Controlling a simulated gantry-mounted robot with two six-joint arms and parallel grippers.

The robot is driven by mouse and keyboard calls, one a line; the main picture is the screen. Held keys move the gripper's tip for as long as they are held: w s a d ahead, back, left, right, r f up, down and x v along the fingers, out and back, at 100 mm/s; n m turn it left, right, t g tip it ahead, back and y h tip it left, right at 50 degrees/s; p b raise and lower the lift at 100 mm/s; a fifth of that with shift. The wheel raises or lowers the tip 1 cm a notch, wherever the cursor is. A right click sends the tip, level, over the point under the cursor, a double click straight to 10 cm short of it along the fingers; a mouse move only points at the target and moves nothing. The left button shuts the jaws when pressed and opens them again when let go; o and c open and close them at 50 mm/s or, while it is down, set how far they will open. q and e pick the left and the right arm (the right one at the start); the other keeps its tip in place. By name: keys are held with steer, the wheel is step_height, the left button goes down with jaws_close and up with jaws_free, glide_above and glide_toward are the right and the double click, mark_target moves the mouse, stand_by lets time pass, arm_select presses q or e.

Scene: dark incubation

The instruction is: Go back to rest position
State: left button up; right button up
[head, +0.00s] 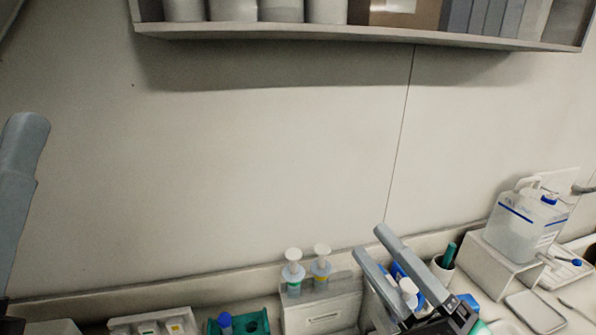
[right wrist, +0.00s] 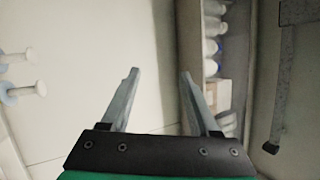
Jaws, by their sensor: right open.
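My right gripper (head: 368,242) is in the lower right of the head view, raised in front of the back of the bench, its grey fingers pointing up and to the left. In the right wrist view its two fingers (right wrist: 160,72) are apart, with nothing between them but pale wall. Part of my left arm or gripper (head: 22,165) shows as a grey piece at the left edge of the head view. Its jaws cannot be made out.
A wall shelf (head: 350,36) with jars and binders runs along the top. Below stand two pump bottles (head: 293,272), a teal rack (head: 262,322), a pen cup (head: 441,270) and a white jug (head: 524,228) on a stand. Bottles stand partly behind my right gripper. The wall between is clear.

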steer(key=s+r+n+t+h+p, duration=0.1)
steer(key=s+r+n+t, duration=0.2)
steer(key=r, duration=0.5)
steer(key=s+r+n+t, duration=0.1)
steer(key=s+r+n, duration=0.2)
steer(key=r+n, duration=0.3)
steer(key=s+d+r+n+t+h, duration=0.3)
steer(key=d+h, duration=0.4)
steer(key=h, duration=0.3)
steer(key=shift+s+d+r+t, duration=0.25)
steer(key=shift+s+r+t, duration=0.2)
steer(key=shift+r+t, duration=0.35)
